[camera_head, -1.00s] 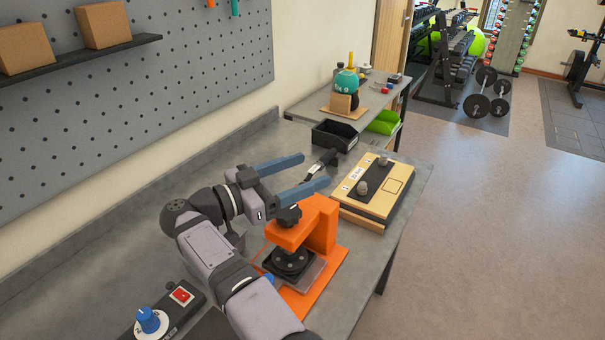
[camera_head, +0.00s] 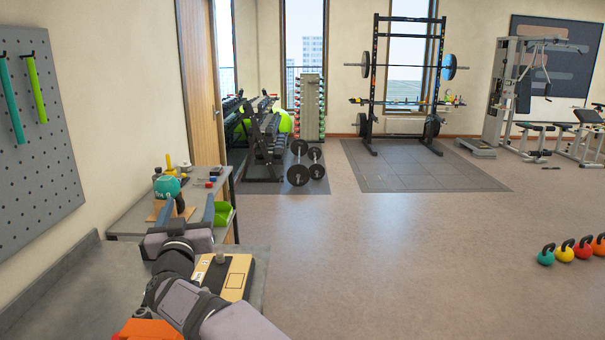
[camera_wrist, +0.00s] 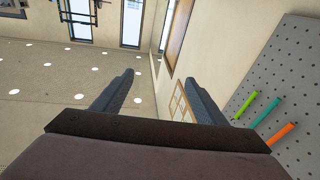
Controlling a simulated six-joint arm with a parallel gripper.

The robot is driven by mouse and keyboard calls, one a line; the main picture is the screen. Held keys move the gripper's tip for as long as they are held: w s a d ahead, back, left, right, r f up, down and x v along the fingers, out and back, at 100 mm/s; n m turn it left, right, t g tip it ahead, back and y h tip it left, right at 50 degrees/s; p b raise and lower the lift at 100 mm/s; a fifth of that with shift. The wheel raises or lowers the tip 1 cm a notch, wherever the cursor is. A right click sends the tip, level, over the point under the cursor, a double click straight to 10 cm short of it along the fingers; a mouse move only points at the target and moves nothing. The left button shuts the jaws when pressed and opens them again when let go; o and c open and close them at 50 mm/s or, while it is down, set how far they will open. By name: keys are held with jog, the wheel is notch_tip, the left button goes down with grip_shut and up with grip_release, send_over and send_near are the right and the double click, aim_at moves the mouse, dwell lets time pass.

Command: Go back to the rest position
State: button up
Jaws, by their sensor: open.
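My gripper (camera_head: 190,212) is at the lower left of the head view, raised above the grey workbench (camera_head: 85,285), with its two blue-grey fingers pointing away toward the far side table. In the wrist view my gripper (camera_wrist: 159,77) has its fingers spread apart with nothing between them.
A wooden box (camera_head: 238,274) lies on the bench right of my arm. Part of an orange device (camera_head: 148,331) shows at the bottom edge. A side table beyond carries a teal ball (camera_head: 166,187). A pegboard (camera_head: 45,150) is at left. Open floor lies right.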

jog(key=s+d+f+n+g+p, duration=0.1)
jog(key=s+d+f+g, duration=0.35)
jog(key=d+f, duration=0.55)
jog(key=s+d+f+g, duration=0.3)
jog(key=d+f+g, duration=0.2)
jog(key=d+f, duration=0.5)
jog(key=s+d+f+m+g+h, duration=0.1)
jog(key=s+d+f+g, duration=0.2)
jog(key=s+d, duration=0.4)
jog(key=s+d+f+m+g+h+p, duration=0.1)
jog(key=s+d+f+g, duration=0.2)
jog(key=s+d, duration=0.4)
jog(key=s+d+f+m+g+h, duration=0.1)
jog(key=s+d+f+g, duration=0.3)
jog(key=s, duration=1.3)
jog(key=d, duration=0.3)
jog(key=shift+d+f+m, duration=0.15)
jog(key=shift+f+m, duration=0.15)
jog(key=shift+f, duration=0.05)
